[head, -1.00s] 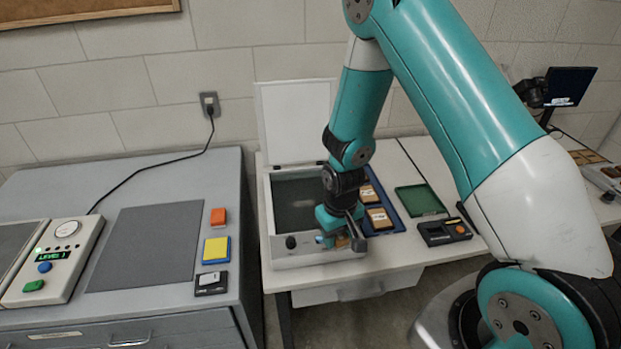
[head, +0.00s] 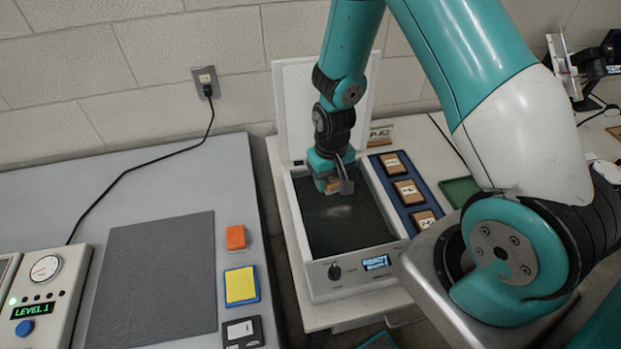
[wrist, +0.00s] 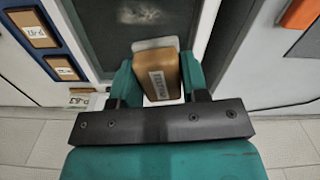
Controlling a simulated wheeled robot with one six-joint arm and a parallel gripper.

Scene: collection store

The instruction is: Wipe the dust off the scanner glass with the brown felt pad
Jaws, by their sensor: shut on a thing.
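The scanner (head: 314,275) is a white box with its lid (head: 292,100) standing open at the back. Its dark glass (head: 345,238) bears a pale dusty patch (head: 338,211), which also shows in the wrist view (wrist: 137,12). My gripper (head: 334,188) is over the back half of the glass, just behind that patch. It is shut on the brown felt pad (wrist: 166,72), which has a pale face at its far edge and a label towards me. I cannot tell whether the pad touches the glass.
A blue tray (head: 388,183) of brown labelled blocks lies along the scanner's right side. A green tray (head: 461,190) is beyond it. On the grey cabinet at left are a grey mat (head: 155,280), an orange block (head: 236,237), a yellow pad (head: 240,285) and a control box (head: 62,290).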

